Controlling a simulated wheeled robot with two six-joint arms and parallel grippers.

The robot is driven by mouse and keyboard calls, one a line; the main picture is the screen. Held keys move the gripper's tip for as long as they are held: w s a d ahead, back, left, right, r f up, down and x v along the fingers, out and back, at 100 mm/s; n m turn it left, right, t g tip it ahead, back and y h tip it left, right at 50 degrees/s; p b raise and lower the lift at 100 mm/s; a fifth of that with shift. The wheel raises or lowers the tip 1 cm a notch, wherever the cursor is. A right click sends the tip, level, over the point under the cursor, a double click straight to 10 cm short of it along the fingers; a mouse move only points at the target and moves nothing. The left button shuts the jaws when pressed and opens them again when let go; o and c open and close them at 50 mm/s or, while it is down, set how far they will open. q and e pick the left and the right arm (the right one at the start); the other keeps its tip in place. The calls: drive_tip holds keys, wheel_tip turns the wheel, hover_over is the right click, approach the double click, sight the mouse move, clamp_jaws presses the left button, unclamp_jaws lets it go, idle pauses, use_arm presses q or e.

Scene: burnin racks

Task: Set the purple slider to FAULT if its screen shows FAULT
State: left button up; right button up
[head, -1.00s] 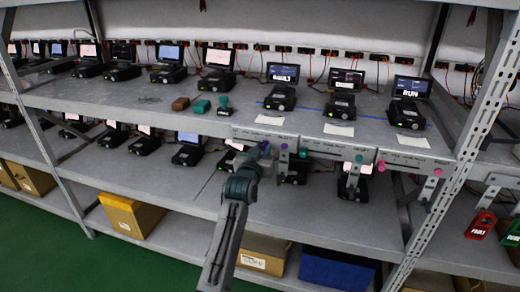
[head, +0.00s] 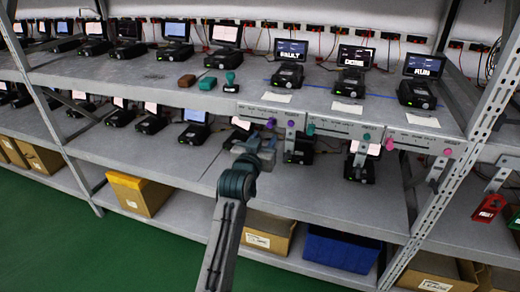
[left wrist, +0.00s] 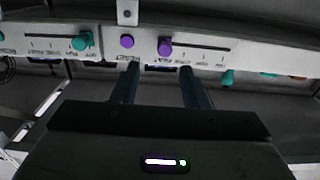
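The purple slider knob (head: 271,122) sits on a white slotted panel (head: 250,112) on the upper shelf's front edge. It also shows in the left wrist view (left wrist: 165,48), at one end of the visible dark slot. The screen (head: 291,50) on the device above this panel reads FAULT. A second purple knob (left wrist: 127,41) sits beside it at the panel's end. My left gripper (head: 264,147) is just below the panel in the head view. In the left wrist view its two fingers (left wrist: 160,82) are apart with nothing between them, short of the knob. My right gripper is not in view.
Neighbouring panels carry a teal knob (head: 310,129) and a pink knob (head: 390,144). Their devices' screens read DONE (head: 355,56) and RUN (head: 425,66). A shelf upright (head: 450,150) stands at right. A blue bin (head: 340,248) and cardboard boxes sit below.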

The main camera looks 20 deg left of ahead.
use_arm(q)
drive_tip(key=s, duration=0.3)
drive_tip(key=shift+s, duration=0.3)
wheel_tip(320, 180, down, 30)
drive_tip(key=s+g, duration=0.2)
drive_tip(key=g, duration=0.3)
drive_tip(key=s+a+f+g, duration=0.2)
drive_tip(key=s+f, duration=0.5)
drive_tip(key=f, duration=0.4)
drive_tip(key=s+a+f+g, duration=0.2)
drive_tip(key=s+f, duration=0.4)
drive_tip(key=f, duration=0.6)
drive_tip(key=s+a+f+g+y, duration=0.1)
drive_tip(key=s+a+f+g, duration=0.1)
drive_tip(key=s+f, duration=0.65)
drive_tip(key=s+a+f+g, duration=0.2)
drive_tip(key=s+f, duration=0.4)
drive_tip(key=s, duration=0.6)
drive_tip(key=s+a+f+g, duration=0.2)
drive_tip(key=s+f, duration=0.1)
drive_tip(key=s, duration=0.8)
drive_tip(key=s+a+f+g, duration=0.1)
drive_tip(key=s+f, duration=0.3)
drive_tip(key=s, duration=0.7)
drive_tip(key=shift+s+a+f+g, duration=0.2)
drive_tip(key=shift+a+f+g, duration=0.15)
drive_tip(key=shift+a, duration=0.3)
